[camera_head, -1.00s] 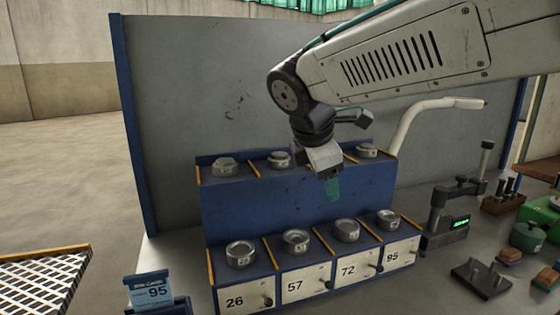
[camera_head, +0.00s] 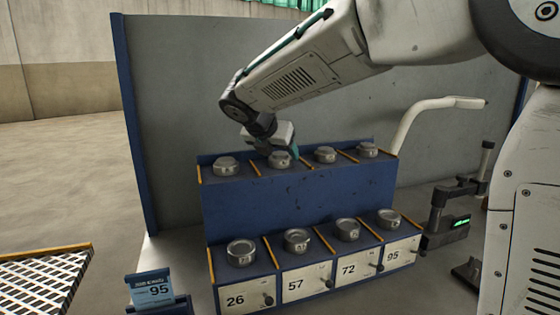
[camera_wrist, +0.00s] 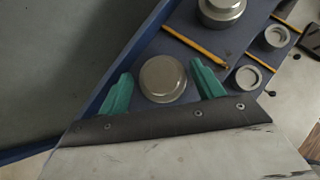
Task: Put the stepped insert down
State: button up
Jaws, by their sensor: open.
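My gripper (camera_head: 282,147) is at the upper tier of the blue rack, just above and behind the second round metal piece from the left (camera_head: 279,159). In the wrist view my gripper's green fingers (camera_wrist: 163,88) are open, one on each side of a round metal piece (camera_wrist: 163,79) with a plain top. This is likely the stepped insert on the upper tier. A gap shows beside each finger, so the jaws do not grip it. Its steps cannot be made out from above.
The blue rack (camera_head: 300,203) has orange dividers and other round pieces on both tiers. Its lower bays are marked 26, 57, 72 and 95. A grey panel (camera_head: 170,110) rises close behind; a gauge stand (camera_head: 440,215) is at right.

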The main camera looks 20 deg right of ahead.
jog(key=shift+x, duration=0.75)
jog(key=c, duration=1.1)
jog(key=shift+c, duration=1.3)
jog(key=shift+r, duration=0.15)
